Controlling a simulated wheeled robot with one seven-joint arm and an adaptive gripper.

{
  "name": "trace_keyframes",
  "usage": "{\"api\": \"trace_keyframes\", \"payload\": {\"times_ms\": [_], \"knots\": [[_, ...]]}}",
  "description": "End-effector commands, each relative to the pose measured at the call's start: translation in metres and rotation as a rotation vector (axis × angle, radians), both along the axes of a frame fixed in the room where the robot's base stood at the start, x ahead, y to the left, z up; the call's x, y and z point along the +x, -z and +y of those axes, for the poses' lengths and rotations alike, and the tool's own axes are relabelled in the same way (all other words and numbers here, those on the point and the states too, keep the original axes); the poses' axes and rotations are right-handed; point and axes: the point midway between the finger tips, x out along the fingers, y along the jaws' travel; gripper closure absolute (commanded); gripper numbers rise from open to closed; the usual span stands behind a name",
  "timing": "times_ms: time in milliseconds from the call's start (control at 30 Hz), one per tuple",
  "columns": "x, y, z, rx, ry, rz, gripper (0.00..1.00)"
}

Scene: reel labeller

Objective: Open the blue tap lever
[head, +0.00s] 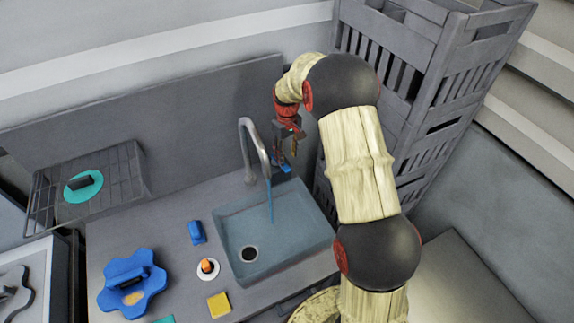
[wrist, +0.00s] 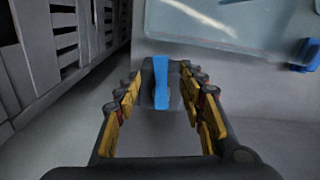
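The blue tap lever (head: 285,168) sits on a dark base at the back of the counter, right of the grey curved tap (head: 262,150). In the wrist view the lever (wrist: 162,82) is a narrow blue bar on a grey block, pointing up and down the picture. My gripper (wrist: 163,92) is open, its yellow-padded fingers on either side of the lever with a visible gap to each. In the head view my gripper (head: 290,146) is just above the lever. A thin blue stream (head: 270,203) shows below the spout.
The sink (head: 290,240) lies in front of the tap. Tall grey stacked crates (head: 405,85) stand close on the right. A blue block (head: 197,232), an orange-topped item (head: 208,268), a yellow sponge (head: 219,304) and a blue flower-shaped piece (head: 118,300) lie left on the counter.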

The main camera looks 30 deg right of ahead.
Motion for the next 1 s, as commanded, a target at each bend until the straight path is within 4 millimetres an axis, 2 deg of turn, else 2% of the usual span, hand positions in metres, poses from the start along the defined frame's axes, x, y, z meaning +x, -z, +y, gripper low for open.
{"api": "trace_keyframes", "payload": {"times_ms": [33,200,400,767,1000], "knots": [[-0.002,0.01,0.0,0.001,0.0,0.005,0.6],[-0.001,0.036,0.0,0.0,0.001,0.004,0.6],[0.0,0.056,0.0,0.0,0.002,0.002,0.6],[-0.001,0.06,0.0,0.0,0.002,0.002,0.61],[-0.001,0.06,0.0,0.0,0.002,0.001,0.74]]}}
